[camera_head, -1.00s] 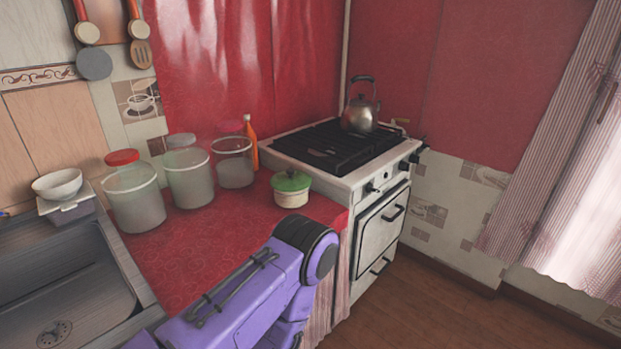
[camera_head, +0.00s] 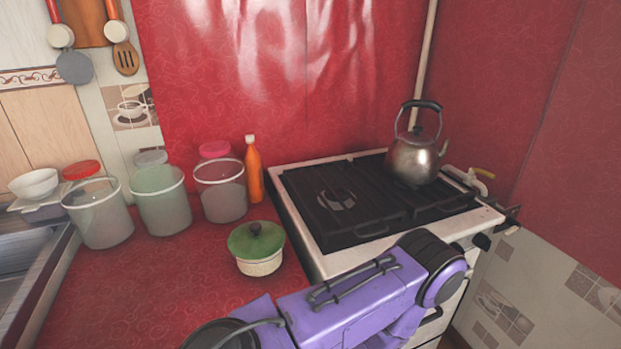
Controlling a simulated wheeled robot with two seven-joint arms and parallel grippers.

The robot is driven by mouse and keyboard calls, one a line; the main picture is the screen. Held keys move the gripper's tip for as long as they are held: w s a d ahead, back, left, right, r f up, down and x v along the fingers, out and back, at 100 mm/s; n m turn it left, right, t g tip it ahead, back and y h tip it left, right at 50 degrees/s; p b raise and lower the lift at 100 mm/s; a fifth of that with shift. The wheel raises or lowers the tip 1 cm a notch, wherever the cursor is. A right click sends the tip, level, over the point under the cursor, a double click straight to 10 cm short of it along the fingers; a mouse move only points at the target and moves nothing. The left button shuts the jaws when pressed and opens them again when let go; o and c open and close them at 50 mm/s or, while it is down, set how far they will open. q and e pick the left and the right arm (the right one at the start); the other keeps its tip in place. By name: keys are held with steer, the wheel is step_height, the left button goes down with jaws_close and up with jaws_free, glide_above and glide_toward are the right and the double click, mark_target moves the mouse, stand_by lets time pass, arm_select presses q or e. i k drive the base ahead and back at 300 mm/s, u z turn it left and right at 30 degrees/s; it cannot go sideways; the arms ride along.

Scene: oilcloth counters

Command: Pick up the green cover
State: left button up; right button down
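The green cover (camera_head: 256,240) is a round lid with a dark knob. It sits on a small cream pot (camera_head: 260,266) on the red counter, just left of the stove. A purple arm link of mine crosses the bottom of the view, in front of the pot and apart from it in the picture. Neither of my grippers shows in the view.
Three clear containers (camera_head: 162,203) stand behind and left of the pot. An orange bottle (camera_head: 254,172) stands behind it. The stove (camera_head: 318,226) with a metal kettle (camera_head: 415,160) is at right. The red counter (camera_head: 150,285) is clear at front left.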

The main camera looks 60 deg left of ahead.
mark_target(259, 239)
steer(key=i, duration=0.35)
steer(key=u, duration=0.9)
